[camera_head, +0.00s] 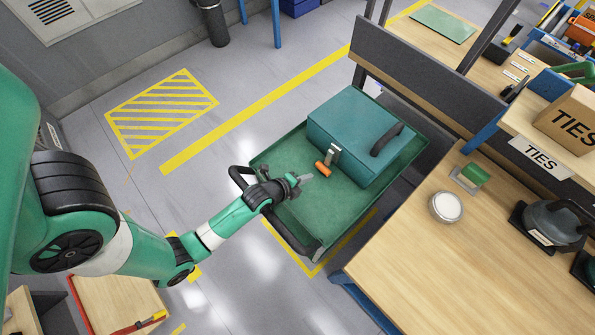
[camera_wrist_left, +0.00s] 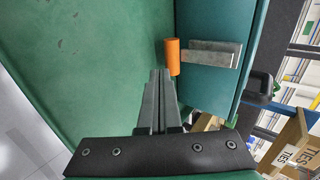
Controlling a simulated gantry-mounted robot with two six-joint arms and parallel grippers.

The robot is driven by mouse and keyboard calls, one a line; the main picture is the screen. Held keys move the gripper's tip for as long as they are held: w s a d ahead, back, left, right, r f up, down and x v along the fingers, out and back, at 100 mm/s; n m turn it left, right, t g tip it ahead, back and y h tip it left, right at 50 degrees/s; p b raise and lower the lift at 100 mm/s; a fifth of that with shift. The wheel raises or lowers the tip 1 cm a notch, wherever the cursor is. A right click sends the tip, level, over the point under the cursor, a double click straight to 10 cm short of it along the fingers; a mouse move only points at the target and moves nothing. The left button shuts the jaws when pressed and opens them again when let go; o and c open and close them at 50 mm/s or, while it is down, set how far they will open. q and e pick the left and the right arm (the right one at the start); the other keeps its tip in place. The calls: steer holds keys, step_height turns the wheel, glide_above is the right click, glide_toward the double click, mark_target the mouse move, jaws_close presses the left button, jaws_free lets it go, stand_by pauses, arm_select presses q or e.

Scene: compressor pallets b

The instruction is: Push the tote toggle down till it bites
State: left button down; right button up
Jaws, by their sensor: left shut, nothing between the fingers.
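A teal tote (camera_head: 345,118) with a dark handle stands on a green cart deck (camera_head: 325,217). On its near side is the toggle, a metal lever (camera_head: 333,151) with an orange grip (camera_head: 322,169). In the left wrist view the metal lever (camera_wrist_left: 212,57) runs out from the tote wall (camera_wrist_left: 210,25) to the orange grip (camera_wrist_left: 172,57), which stands clear of the wall. My left gripper (camera_head: 307,177) is shut and empty, just left of the orange grip. In the left wrist view the closed fingertips (camera_wrist_left: 160,76) are close to the grip; I cannot tell whether they touch.
The cart's black push handle (camera_head: 290,234) lies beneath my left wrist. A wooden bench (camera_head: 430,265) on the right carries a round white-topped container (camera_head: 446,207) and a green-topped block (camera_head: 471,176). A dark panel (camera_head: 425,85) stands behind the cart.

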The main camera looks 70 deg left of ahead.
mark_target(326, 162)
arm_select(q)
steer(key=s+d+r+g+p, duration=0.1)
steer(key=s+d+r+p, duration=0.1)
steer(key=s+r+p, duration=0.5)
steer(key=shift+g+h, duration=0.3)
steer(key=b+x, duration=0.1)
steer(key=x, duration=0.2)
steer(key=b+x, duration=0.2)
steer(key=x, duration=0.2)
steer(key=b+x, duration=0.1)
steer(key=x, duration=0.3)
steer(key=shift+w+d+b, duration=0.3)
steer(key=shift+w+b, duration=0.05)
steer(key=shift+w, duration=0.15)
steer(key=shift+w+a+f, duration=0.1)
steer(key=shift+w+a, duration=0.1)
steer(key=shift+w, duration=0.35)
steer(key=shift+w+a+f, duration=0.15)
steer(key=shift+w+a, duration=0.1)
steer(key=shift+w, duration=0.3)
steer(key=shift+w+a+f+b, duration=0.1)
steer(key=shift+w+a+b, duration=0.15)
steer(key=shift+w, duration=0.2)
